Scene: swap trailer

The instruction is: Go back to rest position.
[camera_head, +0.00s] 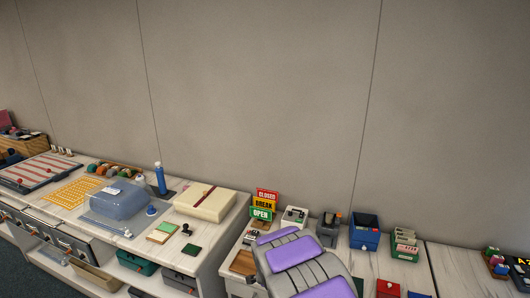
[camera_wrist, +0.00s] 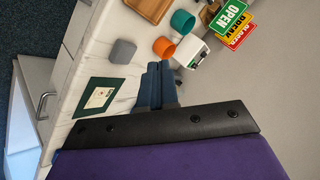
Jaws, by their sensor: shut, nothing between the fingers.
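My gripper (camera_wrist: 158,68) shows in the wrist view as two dark blue fingers, shut together and empty. The fingertips lie over a white marbled counter (camera_wrist: 118,62) in the picture; whether they touch it, I cannot tell. Near the tips are an orange cup (camera_wrist: 163,47), a teal cup (camera_wrist: 183,22) and a grey block (camera_wrist: 122,52). My purple and grey arm rises at the bottom middle of the head view and hides part of the counter. The fingers do not show there.
Counters run along a plain wall. In the wrist view, a framed green card (camera_wrist: 99,97) lies left of the fingers.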

